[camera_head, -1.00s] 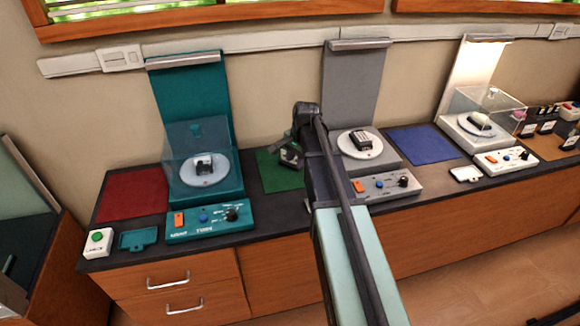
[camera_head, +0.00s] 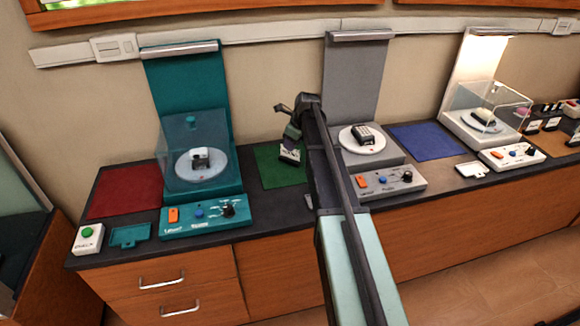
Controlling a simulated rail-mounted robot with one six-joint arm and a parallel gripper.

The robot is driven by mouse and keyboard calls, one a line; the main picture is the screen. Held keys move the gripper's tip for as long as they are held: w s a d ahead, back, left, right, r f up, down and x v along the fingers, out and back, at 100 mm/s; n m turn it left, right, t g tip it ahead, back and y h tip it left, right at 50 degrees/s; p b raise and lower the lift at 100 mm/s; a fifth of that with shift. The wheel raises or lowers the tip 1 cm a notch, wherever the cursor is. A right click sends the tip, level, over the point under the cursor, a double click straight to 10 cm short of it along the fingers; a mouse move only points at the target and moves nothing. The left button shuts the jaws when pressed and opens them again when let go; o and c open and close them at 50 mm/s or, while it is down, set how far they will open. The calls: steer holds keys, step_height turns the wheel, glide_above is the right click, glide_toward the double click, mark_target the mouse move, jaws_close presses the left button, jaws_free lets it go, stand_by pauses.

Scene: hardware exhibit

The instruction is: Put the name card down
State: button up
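The name card (camera_head: 290,155), a small dark piece with a white face, shows at the green mat (camera_head: 268,172) in the middle of the counter. My gripper (camera_head: 291,134) is directly above the name card, at the left of my raised arm. The fingers are small and dark here. I cannot tell whether they touch the card or are apart from it, or whether the card rests fully on the mat. My arm hides the right part of the green mat.
A teal turntable station (camera_head: 205,215) with a clear cover stands left, beside a red mat (camera_head: 125,190). A grey station (camera_head: 390,182) is close right of my arm. Further right are a blue mat (camera_head: 425,142) and a white covered station (camera_head: 512,157).

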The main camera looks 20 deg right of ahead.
mark_target(289, 158)
steer(key=b+x, duration=0.5)
steer(key=shift+f, duration=0.1)
steer(key=shift+c, duration=0.2)
jaws_close()
